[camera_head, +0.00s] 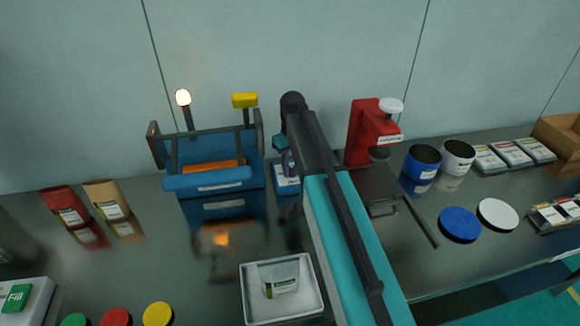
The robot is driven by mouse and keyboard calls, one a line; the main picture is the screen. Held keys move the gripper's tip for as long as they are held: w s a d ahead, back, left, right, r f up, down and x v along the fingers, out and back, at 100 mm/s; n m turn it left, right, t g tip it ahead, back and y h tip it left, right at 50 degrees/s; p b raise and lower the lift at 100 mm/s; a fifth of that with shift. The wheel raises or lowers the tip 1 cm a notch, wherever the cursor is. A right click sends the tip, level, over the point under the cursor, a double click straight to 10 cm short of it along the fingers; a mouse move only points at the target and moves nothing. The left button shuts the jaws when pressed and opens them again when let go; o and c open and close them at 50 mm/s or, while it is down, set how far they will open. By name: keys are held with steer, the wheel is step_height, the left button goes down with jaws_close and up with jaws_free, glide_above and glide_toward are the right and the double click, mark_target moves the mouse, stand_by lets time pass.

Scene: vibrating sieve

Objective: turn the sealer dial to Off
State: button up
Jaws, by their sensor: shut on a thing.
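The sealer (208,181) is a blue machine with an orange bar across its middle, a lit lamp on a post at its left and a yellow handle at its upper right. A small blue box with a white label (287,182) stands just right of it. My gripper (287,160) is at this box, shut on a small dark upright piece that appears to be the sealer dial (289,163). My arm comes from the lower right and covers part of this spot. The dial's pointer and markings cannot be read.
A red press (368,132) with a white knob stands right of my arm. Blue (422,163) and white cups (458,156) stand farther right. Two pouches (107,199) stand left of the sealer. A white tray (248,309) holding a pouch is in front, close left of my arm.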

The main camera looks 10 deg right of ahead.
steer(key=n, duration=0.6)
steer(key=shift+n, duration=0.3)
steer(key=n, duration=0.6)
steer(key=shift+n, duration=0.3)
steer(key=o, duration=1)
steer(key=shift+o, duration=0.2)
steer(key=shift+r, duration=0.15)
